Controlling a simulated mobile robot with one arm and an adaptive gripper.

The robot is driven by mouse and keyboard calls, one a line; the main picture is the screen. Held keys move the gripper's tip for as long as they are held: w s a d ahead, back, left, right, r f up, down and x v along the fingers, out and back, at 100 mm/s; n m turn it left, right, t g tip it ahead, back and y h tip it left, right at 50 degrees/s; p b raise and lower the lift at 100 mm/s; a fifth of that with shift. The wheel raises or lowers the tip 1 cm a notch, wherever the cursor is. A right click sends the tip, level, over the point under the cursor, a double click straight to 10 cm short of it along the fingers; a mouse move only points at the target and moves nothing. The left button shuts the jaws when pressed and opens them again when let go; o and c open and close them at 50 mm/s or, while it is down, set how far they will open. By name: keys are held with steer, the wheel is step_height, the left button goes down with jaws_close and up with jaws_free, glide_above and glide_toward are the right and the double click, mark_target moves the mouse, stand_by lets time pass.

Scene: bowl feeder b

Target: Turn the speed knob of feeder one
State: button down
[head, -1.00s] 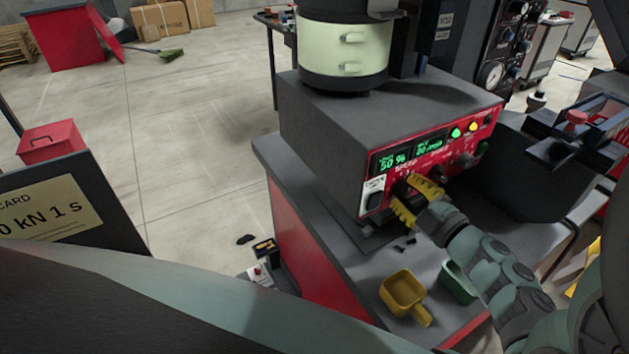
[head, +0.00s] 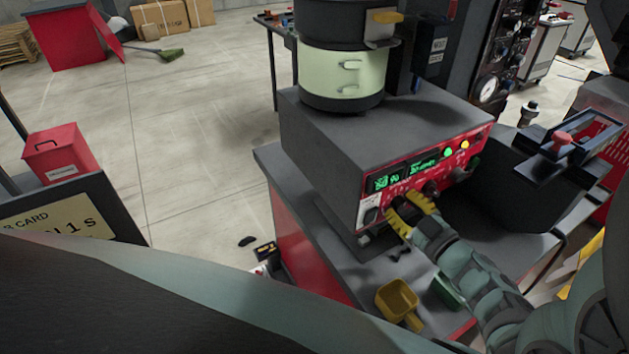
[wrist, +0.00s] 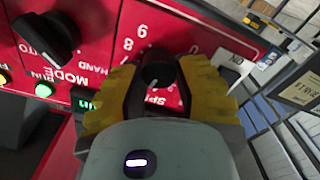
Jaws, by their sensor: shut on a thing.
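The feeder's red control panel (head: 376,206) is on the front of a grey box below a pale green bowl unit (head: 342,75). The black speed knob (wrist: 157,68) shows in the wrist view, with part of its "SPEED" label and scale numbers beside it. My gripper (head: 411,211) is at the panel's lower part, its yellow fingers on either side of the knob. In the wrist view my gripper (wrist: 155,88) is shut on the knob. In the head view the fingers mostly hide the knob. The green display (head: 388,181) is lit above, its digits blurred.
The mode knob (wrist: 48,40) and a lit green button (wrist: 44,90) are near the fingers. A yellow scoop (head: 398,300) and green tray (head: 447,290) are on the bench below my arm.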

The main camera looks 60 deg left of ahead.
steer(key=shift+f, duration=0.15)
steer(key=c, duration=0.6)
jaws_free()
steer(key=d, duration=1.2)
steer(key=shift+s, duration=0.4)
